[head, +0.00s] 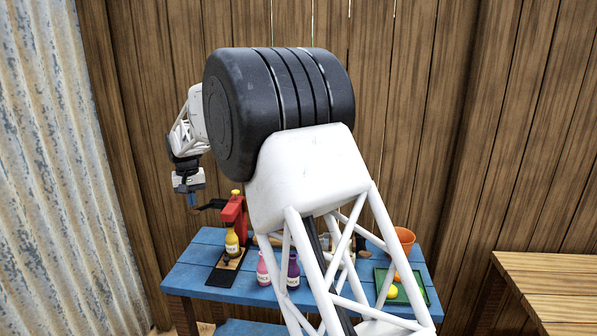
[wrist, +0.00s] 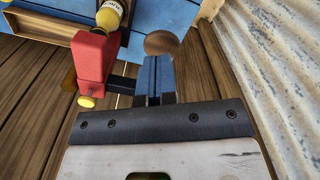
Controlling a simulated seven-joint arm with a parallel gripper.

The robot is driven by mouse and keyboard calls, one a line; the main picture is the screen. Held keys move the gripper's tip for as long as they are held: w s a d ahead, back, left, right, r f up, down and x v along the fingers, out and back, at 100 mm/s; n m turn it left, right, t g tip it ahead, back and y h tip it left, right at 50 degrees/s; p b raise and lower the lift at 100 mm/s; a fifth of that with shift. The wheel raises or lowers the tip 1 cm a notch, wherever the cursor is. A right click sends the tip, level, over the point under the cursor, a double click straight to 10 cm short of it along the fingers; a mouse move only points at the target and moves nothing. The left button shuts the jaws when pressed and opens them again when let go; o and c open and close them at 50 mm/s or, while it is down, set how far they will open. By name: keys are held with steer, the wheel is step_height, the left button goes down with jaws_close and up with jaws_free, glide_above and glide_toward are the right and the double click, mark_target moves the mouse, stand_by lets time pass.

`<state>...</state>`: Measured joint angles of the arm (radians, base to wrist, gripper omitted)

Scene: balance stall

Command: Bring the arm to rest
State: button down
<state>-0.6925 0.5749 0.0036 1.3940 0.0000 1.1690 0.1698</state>
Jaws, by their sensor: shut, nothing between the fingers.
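My gripper (head: 192,202) hangs in the air at the left, above and off the left edge of the blue table (head: 190,277). Its fingers point down and look closed together, with nothing between them. In the wrist view, the blue fingers (wrist: 153,76) stand side by side next to the red stand (wrist: 92,60). A gap appears between them and the stand's yellow knob (wrist: 86,101). My arm rises across the middle of the head view and hides part of the table.
On the table are the red stand (head: 235,214), a yellow bottle (head: 232,243), a pink bottle (head: 263,270), a purple bottle (head: 293,269), a green tray (head: 428,297) with round fruit and an orange pot (head: 405,238). A corrugated wall (head: 60,170) stands left, a wooden bench (head: 550,275) right.

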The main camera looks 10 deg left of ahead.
steer(key=s+d+r+m, duration=0.1)
steer(key=s+d+r, duration=0.25)
steer(key=d, duration=0.75)
steer(key=s+d+r+m+t, duration=0.1)
steer(key=s+d+r, duration=0.3)
steer(key=d, duration=0.7)
steer(key=s+d+r, duration=0.2)
steer(key=d+r, duration=0.3)
steer(key=d, duration=0.6)
steer(key=s+d+r+m, duration=0.2)
steer(key=s+d, duration=0.9)
steer(key=d, duration=0.4)
steer(key=s+d+f, duration=0.3)
steer(key=s+d, duration=0.2)
steer(key=s, duration=0.4)
steer(key=s+d+f+m+t, duration=0.1)
steer(key=s+d+f, duration=0.2)
steer(key=s+d, duration=0.3)
steer(key=s+d+f+m, duration=0.1)
steer(key=s+d+f, duration=0.2)
steer(key=s, duration=0.9)
steer(key=shift+d+f+t, duration=0.15)
steer(key=shift+d+t, duration=0.15)
steer(key=shift+d, duration=0.9)
